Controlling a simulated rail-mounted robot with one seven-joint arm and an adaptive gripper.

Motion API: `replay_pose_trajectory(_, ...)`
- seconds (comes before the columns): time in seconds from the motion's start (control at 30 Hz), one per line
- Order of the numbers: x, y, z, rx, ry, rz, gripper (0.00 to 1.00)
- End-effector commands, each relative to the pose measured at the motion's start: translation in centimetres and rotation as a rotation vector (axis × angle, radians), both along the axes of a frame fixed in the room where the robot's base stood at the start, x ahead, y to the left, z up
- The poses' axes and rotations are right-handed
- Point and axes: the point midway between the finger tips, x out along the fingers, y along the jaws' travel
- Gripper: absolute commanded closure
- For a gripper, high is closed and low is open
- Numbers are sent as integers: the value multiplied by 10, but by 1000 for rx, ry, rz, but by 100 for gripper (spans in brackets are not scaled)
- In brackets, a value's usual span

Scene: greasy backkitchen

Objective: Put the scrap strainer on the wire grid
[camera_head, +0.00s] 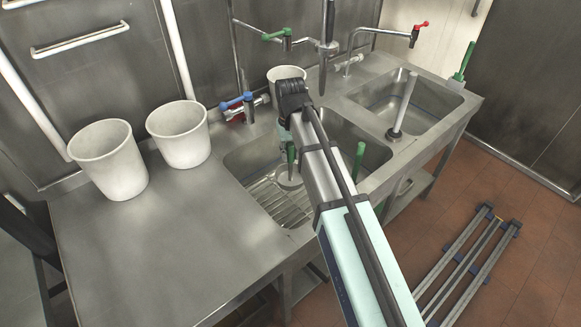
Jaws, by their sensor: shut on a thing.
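The scrap strainer (289,180) shows as a small pale round cup with a green upright handle, in the left sink bowl. It is over or beside the wire grid (270,203), a rack of parallel bars low in that bowl; I cannot tell whether the two touch. My gripper (291,142) points down into the bowl, shut on the strainer at its handle. My forearm hides most of the gripper and the right part of the strainer.
Two white buckets (110,160) stand on the left drainboard, and a third (284,78) is behind the sink. Taps (325,45) rise at the back. A plunger-like rod (402,105) stands in the right bowl. Another green handle (358,160) is right of my arm.

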Motion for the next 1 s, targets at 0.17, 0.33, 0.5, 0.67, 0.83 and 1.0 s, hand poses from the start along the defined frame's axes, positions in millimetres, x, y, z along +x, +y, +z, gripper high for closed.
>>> replay_pose_trajectory(0.17,0,0,-27,-1,2,0,100)
replay_pose_trajectory(0.33,0,0,-37,0,-1,0,100)
replay_pose_trajectory(0.5,0,0,-49,0,1,-1,100)
replay_pose_trajectory(0.67,0,0,-69,0,1,-1,100)
replay_pose_trajectory(0.83,0,0,-75,0,-1,-1,100)
replay_pose_trajectory(1.0,0,0,-75,0,-1,-1,100)
